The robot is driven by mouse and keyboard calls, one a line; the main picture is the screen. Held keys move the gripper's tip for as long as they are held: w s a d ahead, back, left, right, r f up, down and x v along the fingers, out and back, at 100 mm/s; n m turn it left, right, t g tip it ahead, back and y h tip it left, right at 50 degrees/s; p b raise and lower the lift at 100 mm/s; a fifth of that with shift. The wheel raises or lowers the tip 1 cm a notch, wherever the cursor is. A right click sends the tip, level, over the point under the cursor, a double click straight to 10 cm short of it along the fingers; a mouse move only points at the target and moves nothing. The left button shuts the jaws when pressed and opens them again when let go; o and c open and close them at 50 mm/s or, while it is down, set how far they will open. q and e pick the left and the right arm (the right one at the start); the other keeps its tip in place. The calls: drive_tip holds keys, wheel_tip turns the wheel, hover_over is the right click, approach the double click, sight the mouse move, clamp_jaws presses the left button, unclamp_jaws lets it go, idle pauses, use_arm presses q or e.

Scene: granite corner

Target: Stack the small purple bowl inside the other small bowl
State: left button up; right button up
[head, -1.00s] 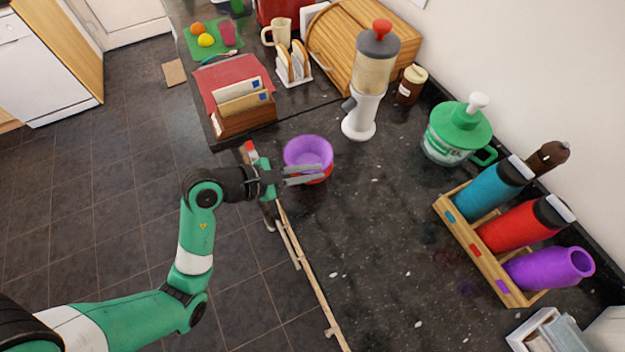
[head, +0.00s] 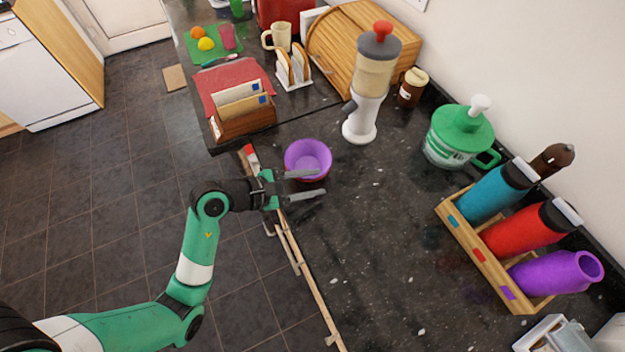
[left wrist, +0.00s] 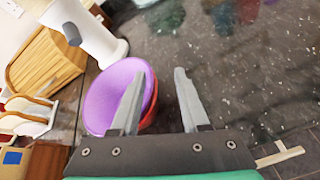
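The small purple bowl (head: 307,156) sits nested inside a red bowl (head: 308,178) on the dark granite counter; only a little of the red one shows below it. In the left wrist view the purple bowl (left wrist: 112,90) covers most of the red bowl (left wrist: 151,106), whose side shows at the right. My left gripper (head: 321,183) is open and empty, its fingers pointing right at the near side of the bowls. One finger overlaps the bowls in both views; I cannot tell if it touches. My right gripper is not in view.
A blender-like dispenser (head: 373,80) stands behind the bowls. A letter holder (head: 243,118) is at the back left. A wooden rack (head: 487,260) with bottles is at the right. The counter's middle is clear.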

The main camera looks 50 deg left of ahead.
use_arm(q)
drive_tip(key=shift+d+r, duration=0.1)
drive_tip(key=shift+r, duration=0.05)
drive_tip(key=shift+s+r, duration=0.2)
drive_tip(key=shift+s, duration=0.05)
drive_tip(key=p+v, duration=0.1)
drive_tip(key=v, duration=1)
drive_tip(key=shift+s+p, duration=0.2)
drive_tip(key=shift+p, duration=0.2)
